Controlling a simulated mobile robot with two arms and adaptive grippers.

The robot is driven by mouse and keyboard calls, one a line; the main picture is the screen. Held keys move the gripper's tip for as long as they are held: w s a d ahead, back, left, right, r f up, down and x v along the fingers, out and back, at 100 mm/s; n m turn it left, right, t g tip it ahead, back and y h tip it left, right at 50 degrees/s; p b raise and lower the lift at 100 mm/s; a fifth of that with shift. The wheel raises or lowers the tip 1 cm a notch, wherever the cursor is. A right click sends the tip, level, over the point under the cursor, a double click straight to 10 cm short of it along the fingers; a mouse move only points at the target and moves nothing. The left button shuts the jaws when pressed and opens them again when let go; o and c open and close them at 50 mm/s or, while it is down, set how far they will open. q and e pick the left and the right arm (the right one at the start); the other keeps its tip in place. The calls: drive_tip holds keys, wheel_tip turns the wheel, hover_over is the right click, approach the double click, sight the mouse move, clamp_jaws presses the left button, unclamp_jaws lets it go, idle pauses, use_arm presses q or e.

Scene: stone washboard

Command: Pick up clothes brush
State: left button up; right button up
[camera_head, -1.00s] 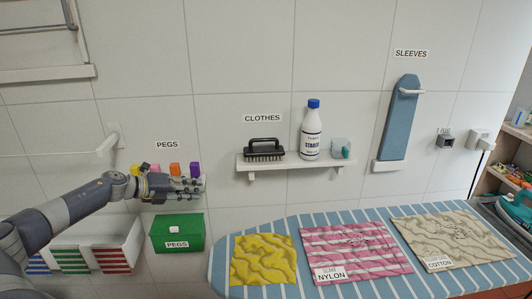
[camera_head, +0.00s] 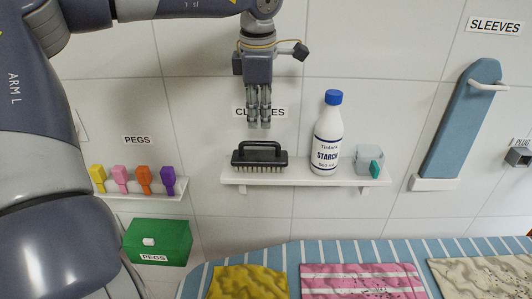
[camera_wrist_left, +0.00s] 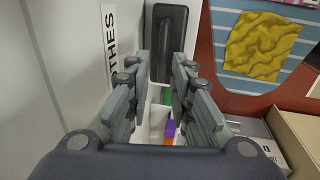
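The black clothes brush (camera_head: 260,156) with its raised handle stands bristles down at the left end of the white wall shelf (camera_head: 300,176). My left gripper (camera_head: 259,124) points down just above the brush handle, apart from it, and partly covers the CLOTHES label. In the left wrist view the brush (camera_wrist_left: 167,42) lies beyond the fingertips. My left gripper's fingers (camera_wrist_left: 161,64) are spread there with nothing between them. My right gripper is not in view.
A starch bottle (camera_head: 327,135) and a clear cup (camera_head: 369,160) stand right of the brush. Coloured pegs (camera_head: 143,180) and a green pegs box (camera_head: 157,242) are lower left. The striped ironing board (camera_head: 290,250) with cloths lies below. A blue sleeve board (camera_head: 462,120) hangs at right.

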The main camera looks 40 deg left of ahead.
sight(257, 144)
use_arm(q)
drive_tip(key=f, duration=0.3)
drive_tip(key=shift+s+a+f, duration=0.15)
drive_tip(key=shift+a+f, duration=0.1)
drive_tip(key=shift+w+a+f+p, duration=0.1)
drive_tip(key=shift+w+f+p, duration=0.1)
drive_tip(key=shift+f+p, duration=0.35)
drive_tip(key=f, duration=0.1)
drive_tip(key=f+p, duration=0.1)
drive_tip(key=f, duration=0.1)
drive_tip(key=shift+w+a+f, duration=0.1)
drive_tip(key=shift+a+f, duration=0.2)
drive_tip(key=shift+a, duration=0.05)
drive_tip(key=shift+w+a+f, duration=0.1)
drive_tip(key=shift+f, duration=0.4)
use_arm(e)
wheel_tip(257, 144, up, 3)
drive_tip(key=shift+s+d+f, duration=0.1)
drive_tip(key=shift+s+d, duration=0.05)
use_arm(q)
drive_tip(key=c, duration=0.4)
clamp_jaws()
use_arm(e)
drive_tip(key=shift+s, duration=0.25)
